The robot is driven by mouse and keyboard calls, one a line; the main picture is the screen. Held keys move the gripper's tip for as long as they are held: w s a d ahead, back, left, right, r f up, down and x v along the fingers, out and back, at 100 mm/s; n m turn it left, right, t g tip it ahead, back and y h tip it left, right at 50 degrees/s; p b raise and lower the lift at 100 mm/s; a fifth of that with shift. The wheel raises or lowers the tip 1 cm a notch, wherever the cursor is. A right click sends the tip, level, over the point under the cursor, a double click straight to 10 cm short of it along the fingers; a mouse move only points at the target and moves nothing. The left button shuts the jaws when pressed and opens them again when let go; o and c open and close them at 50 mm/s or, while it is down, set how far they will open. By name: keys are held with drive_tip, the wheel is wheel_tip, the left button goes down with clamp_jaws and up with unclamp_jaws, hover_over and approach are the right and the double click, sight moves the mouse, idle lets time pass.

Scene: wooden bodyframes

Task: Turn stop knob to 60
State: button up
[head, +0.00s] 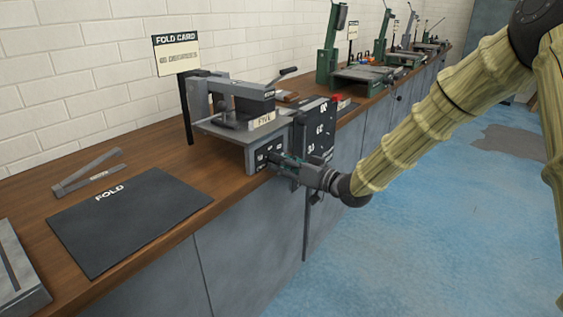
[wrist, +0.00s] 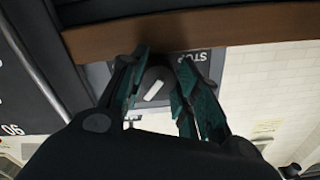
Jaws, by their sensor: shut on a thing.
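The stop knob (wrist: 152,78) is dark and round with a white pointer mark, seen in the wrist view between my fingers. The pointer lies slanted in that view. The word STOP (wrist: 203,57) appears upside down on the grey plate beside the knob. My gripper (wrist: 163,66) is shut on the knob, a teal finger on each side. In the head view my gripper (head: 283,160) reaches the small dark dial panel (head: 266,153) on the front of the grey bending machine (head: 222,122). The fingers hide the knob there, and its exact reading cannot be told.
A fold card (head: 176,52) reading 60 degrees stands behind the machine. A dark FOLD mat (head: 130,220) lies on the wooden bench.

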drive_tip(key=shift+d+f+n, duration=0.1)
drive_tip(key=shift+n, duration=3.9)
drive_tip(key=shift+w, duration=0.1)
drive_tip(key=o, duration=1)
drive_tip(key=v, duration=1.2)
